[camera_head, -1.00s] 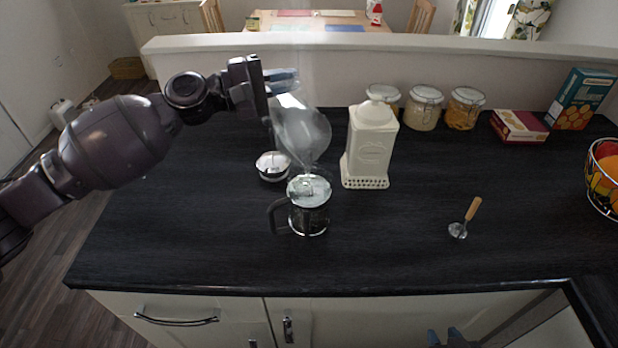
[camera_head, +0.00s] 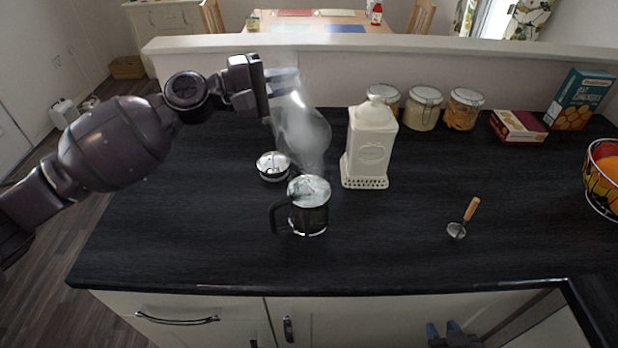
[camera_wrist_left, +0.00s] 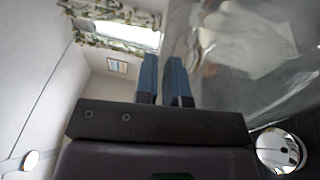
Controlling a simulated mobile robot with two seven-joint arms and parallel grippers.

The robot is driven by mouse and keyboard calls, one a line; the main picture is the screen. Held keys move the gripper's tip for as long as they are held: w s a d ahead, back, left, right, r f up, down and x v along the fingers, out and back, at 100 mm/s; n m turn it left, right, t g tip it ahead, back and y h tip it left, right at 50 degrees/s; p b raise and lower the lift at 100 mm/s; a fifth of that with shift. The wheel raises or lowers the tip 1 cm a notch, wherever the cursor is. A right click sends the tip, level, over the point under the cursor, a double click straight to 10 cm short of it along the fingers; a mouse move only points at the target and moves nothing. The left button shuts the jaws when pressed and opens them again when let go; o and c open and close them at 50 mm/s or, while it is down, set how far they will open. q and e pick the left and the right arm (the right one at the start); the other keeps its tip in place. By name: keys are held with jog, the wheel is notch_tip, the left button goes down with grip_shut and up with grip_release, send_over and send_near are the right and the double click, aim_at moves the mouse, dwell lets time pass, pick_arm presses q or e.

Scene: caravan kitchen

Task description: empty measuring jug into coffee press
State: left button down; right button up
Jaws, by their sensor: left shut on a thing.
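The clear measuring jug (camera_head: 302,130) is tipped, its lower end just above the open coffee press (camera_head: 310,212). It looks hazy, so I cannot tell how much liquid is in it. The press stands upright on the dark counter, its handle to the left and its top pale. My left gripper (camera_head: 283,82) is shut on the jug at its upper left. In the left wrist view, the blue fingers (camera_wrist_left: 166,82) are beside the clear jug wall (camera_wrist_left: 240,60). My right gripper (camera_head: 451,336) shows at the bottom edge, its fingertips apart and empty.
The round press lid (camera_head: 273,166) lies behind left of the press. A cream canister (camera_head: 370,145) stands close right of the jug. Glass jars (camera_head: 423,108), boxes (camera_head: 519,126) and a fruit basket (camera_head: 604,178) are farther right. A small scoop (camera_head: 464,218) lies on otherwise clear counter.

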pick_arm(q)
jog(key=shift+s+r, duration=0.1)
jog(key=shift+r, duration=0.05)
pick_arm(e)
jog(key=shift+s, duration=0.15)
pick_arm(q)
jog(key=shift+s+d+r+m, duration=0.1)
jog(key=shift+s+r+m, duration=0.1)
jog(key=shift+m, duration=0.2)
pick_arm(e)
jog(key=shift+s, duration=0.3)
pick_arm(q)
jog(key=shift+s, duration=0.15)
jog(key=shift+s+d+m, duration=0.1)
jog(key=shift+s+m, duration=0.1)
jog(key=shift+m, duration=0.1)
pick_arm(e)
jog(key=shift+w+r, duration=0.1)
jog(key=shift+w, duration=0.1)
